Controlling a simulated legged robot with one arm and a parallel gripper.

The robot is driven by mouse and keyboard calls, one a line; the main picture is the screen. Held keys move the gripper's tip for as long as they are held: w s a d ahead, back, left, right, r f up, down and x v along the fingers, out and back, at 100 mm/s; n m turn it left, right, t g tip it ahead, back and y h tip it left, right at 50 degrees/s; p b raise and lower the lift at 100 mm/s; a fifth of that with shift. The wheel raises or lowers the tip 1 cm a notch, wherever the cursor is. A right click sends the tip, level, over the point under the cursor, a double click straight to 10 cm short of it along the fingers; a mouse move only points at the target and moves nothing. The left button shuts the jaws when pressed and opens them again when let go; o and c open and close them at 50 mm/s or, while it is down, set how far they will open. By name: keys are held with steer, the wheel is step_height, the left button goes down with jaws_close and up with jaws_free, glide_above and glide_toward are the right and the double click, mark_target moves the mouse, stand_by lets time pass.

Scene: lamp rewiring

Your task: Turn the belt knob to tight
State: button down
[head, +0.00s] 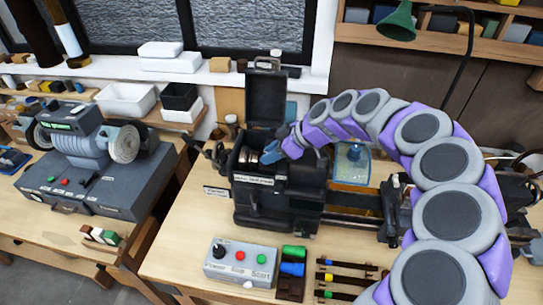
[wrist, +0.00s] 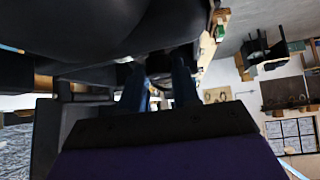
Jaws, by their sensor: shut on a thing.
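The dark machine headstock (head: 278,205) stands on the bench with its lid (head: 266,98) raised, showing metal pulleys (head: 249,158) inside. My arm arches in from the right, and my gripper (head: 272,154) reaches down into the headstock's opening beside the pulleys. In the wrist view my gripper's two blue fingers (wrist: 158,88) stand a little apart against dark machine parts. The gripper is shut on a part there, apparently the belt knob, which the fingers and housing hide. Its setting cannot be read.
A grey control box (head: 241,261) with a black knob and red and green buttons stands in front. Green and blue cylinders (head: 292,262) and small screwdrivers (head: 345,278) lie beside it. A bench grinder (head: 90,145) stands left. A green lamp (head: 397,22) hangs upper right.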

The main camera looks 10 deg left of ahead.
steer(key=m+t+h, duration=0.1)
steer(key=m+t, duration=0.1)
steer(key=m, duration=0.1)
steer(key=shift+s+r+m+t, duration=0.1)
steer(key=shift+s+m+t, duration=0.05)
steer(key=shift+m+t, duration=0.2)
steer(key=shift+s+a+m+t+h+p, duration=0.1)
steer(key=shift+m+t+h+p, duration=0.45)
steer(key=shift+m, duration=0.45)
steer(key=shift+a+m+t+h+p, duration=0.1)
steer(key=shift+m+t+h+p, duration=0.2)
steer(key=shift+m+t, duration=0.55)
steer(key=shift+m, duration=0.3)
steer(key=c, duration=0.8)
jaws_free()
steer(key=shift+f, duration=0.2)
